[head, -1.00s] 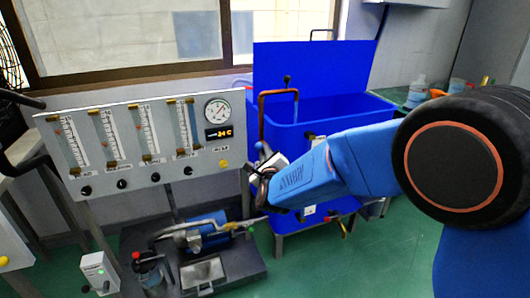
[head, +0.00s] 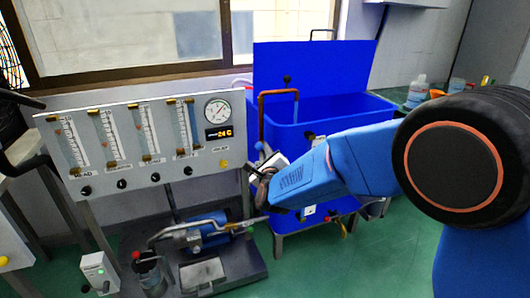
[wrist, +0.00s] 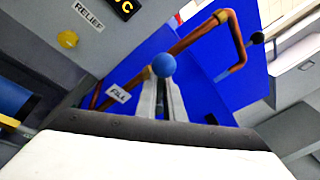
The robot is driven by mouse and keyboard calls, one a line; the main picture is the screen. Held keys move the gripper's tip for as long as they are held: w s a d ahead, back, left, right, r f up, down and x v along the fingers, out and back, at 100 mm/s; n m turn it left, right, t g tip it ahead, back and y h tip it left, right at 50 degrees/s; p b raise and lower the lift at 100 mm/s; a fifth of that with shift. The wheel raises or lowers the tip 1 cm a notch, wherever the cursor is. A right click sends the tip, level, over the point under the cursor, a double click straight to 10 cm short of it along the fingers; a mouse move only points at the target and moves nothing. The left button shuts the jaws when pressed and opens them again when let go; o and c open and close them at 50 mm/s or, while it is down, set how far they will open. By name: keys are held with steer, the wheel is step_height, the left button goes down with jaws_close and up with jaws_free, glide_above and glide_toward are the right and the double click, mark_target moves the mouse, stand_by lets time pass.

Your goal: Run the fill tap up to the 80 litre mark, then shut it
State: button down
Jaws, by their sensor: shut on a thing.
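A blue ball knob (wrist: 164,65) sits at the fingertips of my gripper (wrist: 163,88) in the wrist view, and the jaws are shut on it. A "FILL" label (wrist: 118,92) is just left of the knob, by a copper pipe (wrist: 190,42). I cannot see a litre scale or the water level.
The grey panel (head: 130,178) carries several flow tubes, a round gauge (head: 217,110) and a display (head: 219,133) reading 24 C. A blue pump (head: 208,238) stands on a dark base below. Bottles (head: 416,92) stand on a bench at right. Green floor is clear in front.

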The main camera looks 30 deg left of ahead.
steer(key=shift+s+f+n, duration=0.1)
steer(key=shift+f+n, duration=0.05)
steer(key=shift+n, duration=0.25)
steer(key=f+n, duration=0.1)
steer(key=n, duration=0.2)
steer(key=f+n+y, duration=0.1)
steer(key=n, duration=0.2)
steer(key=n+t+y, duration=0.1)
steer(key=n, duration=0.1)
steer(key=shift+s+a+f+n, duration=0.4)
steer(key=shift+f+n+y, duration=0.1)
steer(key=shift+n+y, duration=0.2)
steer(key=shift+y, duration=0.1)
steer(key=c, duration=1.9)
jaws_free()
steer(key=shift+o, duration=0.2)
steer(key=v, duration=1.7)
steer(key=shift+s+d, duration=0.15)
